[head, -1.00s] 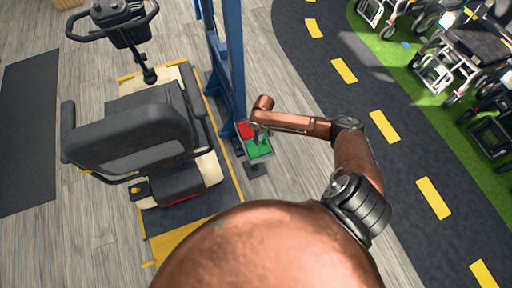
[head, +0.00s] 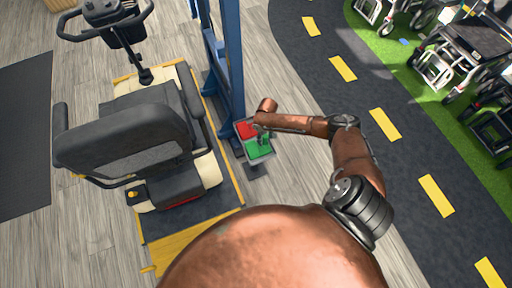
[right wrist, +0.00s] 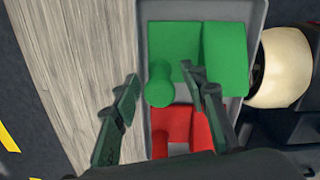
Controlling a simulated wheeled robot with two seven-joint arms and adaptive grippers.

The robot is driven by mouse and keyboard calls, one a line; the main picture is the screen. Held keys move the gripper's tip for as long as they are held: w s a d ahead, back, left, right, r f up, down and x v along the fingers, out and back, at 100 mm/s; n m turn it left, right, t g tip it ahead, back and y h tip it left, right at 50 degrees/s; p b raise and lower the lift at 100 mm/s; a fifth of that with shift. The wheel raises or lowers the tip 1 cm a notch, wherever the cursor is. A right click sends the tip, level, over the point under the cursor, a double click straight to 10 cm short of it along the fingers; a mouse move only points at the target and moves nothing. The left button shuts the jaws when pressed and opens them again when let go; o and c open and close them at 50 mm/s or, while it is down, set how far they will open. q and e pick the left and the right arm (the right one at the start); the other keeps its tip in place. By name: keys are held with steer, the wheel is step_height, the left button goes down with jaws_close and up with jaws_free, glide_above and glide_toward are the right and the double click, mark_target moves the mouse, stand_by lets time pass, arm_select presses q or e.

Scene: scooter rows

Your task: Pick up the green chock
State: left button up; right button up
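The green chock (head: 259,151) lies in a grey tray (right wrist: 258,12) beside a blue post. In the right wrist view the chock (right wrist: 224,55) shows a block part and a rounded green knob, its handle by the look of it. My right gripper (right wrist: 160,76) is open above the tray, its two dark fingers on either side of the knob. I cannot tell how far above it the fingertips are. A red chock (head: 245,130) sits in the same tray, partly hidden by my gripper. My left gripper is not in view.
A mobility scooter (head: 130,130) stands on a yellow-edged platform left of the tray. The blue post (head: 231,60) rises close behind the tray. Wheelchairs (head: 440,65) stand on green flooring at the right. Wood floor right of the tray is clear.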

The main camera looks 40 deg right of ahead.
steer(key=shift+c, duration=0.3)
jaws_close()
steer(key=shift+r, duration=0.15)
stand_by(0.3)
